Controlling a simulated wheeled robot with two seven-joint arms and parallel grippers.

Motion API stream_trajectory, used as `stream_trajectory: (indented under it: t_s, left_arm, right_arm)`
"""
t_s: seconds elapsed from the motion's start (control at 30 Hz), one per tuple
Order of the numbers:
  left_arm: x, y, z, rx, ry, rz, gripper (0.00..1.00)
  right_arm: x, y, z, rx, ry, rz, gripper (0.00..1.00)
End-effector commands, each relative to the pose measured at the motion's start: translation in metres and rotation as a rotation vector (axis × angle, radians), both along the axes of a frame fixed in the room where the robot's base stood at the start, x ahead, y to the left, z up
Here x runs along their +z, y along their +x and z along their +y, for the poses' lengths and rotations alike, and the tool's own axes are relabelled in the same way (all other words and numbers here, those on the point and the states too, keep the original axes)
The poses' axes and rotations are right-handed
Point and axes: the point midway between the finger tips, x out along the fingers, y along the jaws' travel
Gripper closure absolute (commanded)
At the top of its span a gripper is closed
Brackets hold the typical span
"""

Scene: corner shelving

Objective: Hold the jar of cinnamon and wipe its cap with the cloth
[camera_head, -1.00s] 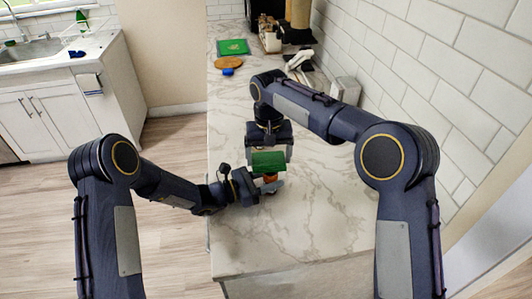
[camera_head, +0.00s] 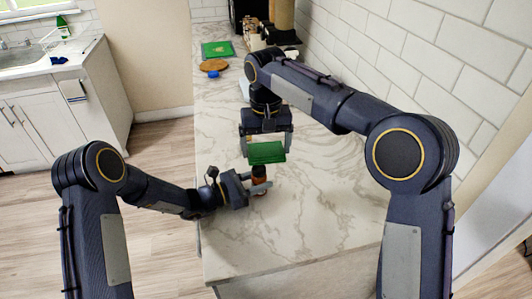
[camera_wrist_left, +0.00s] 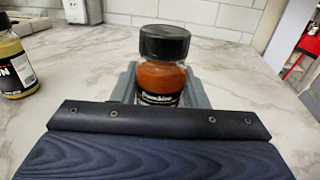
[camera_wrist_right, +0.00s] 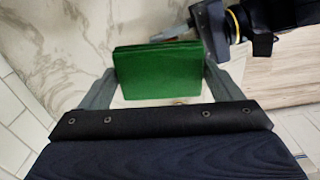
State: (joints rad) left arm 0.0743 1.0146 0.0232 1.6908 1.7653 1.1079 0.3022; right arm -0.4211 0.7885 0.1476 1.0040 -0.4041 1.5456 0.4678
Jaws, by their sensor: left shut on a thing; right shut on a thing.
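A jar (camera_wrist_left: 162,76) with orange-brown contents and a black cap (camera_wrist_left: 165,42) stands upright in the left wrist view; its label is not clearly legible. My left gripper (camera_head: 259,187) is shut around the jar's body, which also shows in the head view (camera_head: 259,173). The green folded cloth (camera_head: 266,153) is held in my right gripper (camera_head: 267,146), shut on it from above. In the right wrist view the cloth (camera_wrist_right: 158,70) spans between the fingers. No cloth shows over the cap in the left wrist view, so the two look apart.
Another jar (camera_wrist_left: 14,65) stands on the marble counter (camera_head: 310,215), left in the left wrist view. A green board (camera_head: 216,49) and a round brown board (camera_head: 213,65) lie farther back. The tiled wall (camera_head: 425,60) bounds the right; the counter's front is clear.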

Motion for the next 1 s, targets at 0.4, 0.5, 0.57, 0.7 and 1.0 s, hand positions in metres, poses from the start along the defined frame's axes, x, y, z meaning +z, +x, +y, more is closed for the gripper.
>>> stream_trajectory:
  t_s: [0.4, 0.5, 0.57, 0.7, 1.0]
  left_arm:
    - [0.000, 0.000, 0.000, -0.001, 0.000, 0.000, 0.86]
    - [0.000, 0.000, 0.000, -0.001, 0.000, 0.000, 0.86]
    - [0.000, 0.000, 0.000, -0.001, 0.000, 0.000, 0.86]
    - [0.000, 0.000, 0.000, -0.001, 0.000, 0.000, 0.86]
    - [0.000, 0.000, 0.000, -0.001, 0.000, 0.000, 0.35]
  right_arm:
    - [0.019, 0.000, 0.000, -0.001, 0.001, 0.000, 0.36]
    - [0.019, 0.000, 0.000, -0.001, 0.000, 0.000, 0.36]
    - [0.019, 0.000, 0.000, -0.001, 0.000, 0.000, 0.36]
    - [0.019, 0.000, 0.000, 0.000, 0.000, 0.000, 0.36]
    - [0.019, 0.000, 0.000, 0.000, 0.000, 0.000, 0.36]
